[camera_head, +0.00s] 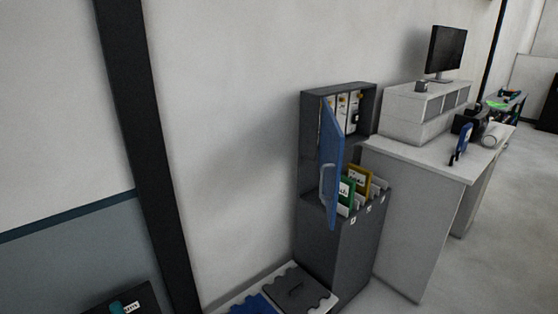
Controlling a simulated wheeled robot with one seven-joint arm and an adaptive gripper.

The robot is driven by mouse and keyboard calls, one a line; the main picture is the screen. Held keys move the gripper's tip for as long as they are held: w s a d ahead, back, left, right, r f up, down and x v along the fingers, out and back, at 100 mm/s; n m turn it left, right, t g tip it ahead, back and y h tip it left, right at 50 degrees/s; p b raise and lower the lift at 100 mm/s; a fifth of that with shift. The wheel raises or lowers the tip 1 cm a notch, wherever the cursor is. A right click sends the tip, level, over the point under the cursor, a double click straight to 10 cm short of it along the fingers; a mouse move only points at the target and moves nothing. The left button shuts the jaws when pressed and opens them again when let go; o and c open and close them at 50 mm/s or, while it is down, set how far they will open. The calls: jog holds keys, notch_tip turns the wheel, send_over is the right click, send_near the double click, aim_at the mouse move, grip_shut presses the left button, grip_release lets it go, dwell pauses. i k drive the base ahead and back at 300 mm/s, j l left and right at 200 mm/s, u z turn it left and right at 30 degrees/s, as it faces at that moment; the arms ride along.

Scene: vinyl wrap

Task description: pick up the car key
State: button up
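I cannot make out a car key for certain. A dark grey cabinet (309,150) stands against the wall, and its blue door (331,160) is swung open. Inside its upper part hang small light items with yellow bits (343,104); they are too small to tell whether a key is among them. The open door hides part of the inside. My gripper is not in view.
Green and yellow folders (347,192) stand in the cabinet's lower tray. A white counter (415,160) to the right carries a monitor (446,50) and a blue upright item (461,143). Floor at right is clear.

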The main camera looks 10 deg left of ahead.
aim_at(458, 152)
jog(key=j, duration=0.45)
jog(key=i+l+u, duration=0.35)
jog(key=l, duration=0.95)
jog(key=i+l+u, duration=0.1)
jog(key=l+u, duration=0.25)
jog(key=l, duration=1)
jog(key=l+u, duration=0.35)
jog(key=l, duration=1)
